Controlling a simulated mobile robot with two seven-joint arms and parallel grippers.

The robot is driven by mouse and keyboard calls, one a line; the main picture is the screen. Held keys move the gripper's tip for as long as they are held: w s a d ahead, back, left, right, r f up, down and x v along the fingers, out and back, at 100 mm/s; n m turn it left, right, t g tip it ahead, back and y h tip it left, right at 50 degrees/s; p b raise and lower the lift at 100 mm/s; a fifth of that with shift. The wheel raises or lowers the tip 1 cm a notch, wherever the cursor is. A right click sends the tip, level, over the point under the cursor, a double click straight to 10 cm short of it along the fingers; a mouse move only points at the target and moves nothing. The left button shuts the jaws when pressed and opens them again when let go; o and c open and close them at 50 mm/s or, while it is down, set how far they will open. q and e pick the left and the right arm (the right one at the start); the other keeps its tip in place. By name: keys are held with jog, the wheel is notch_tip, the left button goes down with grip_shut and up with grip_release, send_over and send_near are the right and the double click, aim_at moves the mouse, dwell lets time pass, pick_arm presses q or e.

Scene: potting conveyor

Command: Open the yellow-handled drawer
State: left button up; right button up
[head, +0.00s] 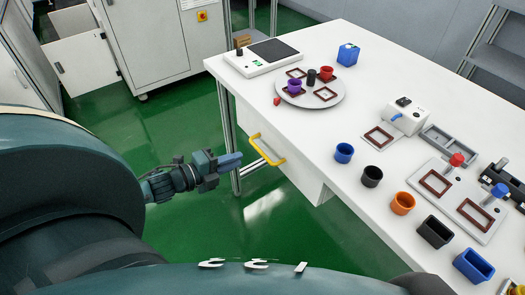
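The yellow handle (268,151) is a bar on the front of a white drawer (295,172) under the left side of the white table. The drawer front looks about in line with the table edge, so it appears closed. My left gripper (232,161) is just left of the handle, apart from it in the picture, with its blue-grey fingers pointing at it. The fingers overlap from this angle, so I cannot tell whether they are open. My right gripper is not in view.
The white table (385,215) carries a scale (262,57), a round grey turntable (328,105) with small cups, and blue (344,153), black (372,176) and orange (402,203) cups near its front edge. A metal table leg (227,125) stands behind my gripper. The green floor before the drawer is clear.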

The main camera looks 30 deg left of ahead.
aim_at(261, 150)
pick_arm(q)
jog(key=x, duration=0.9)
jog(key=shift+w+d+b, duration=0.15)
jog(key=shift+w+b, duration=0.05)
jog(key=shift+b, duration=0.15)
jog(key=shift+c, duration=0.4)
grip_shut()
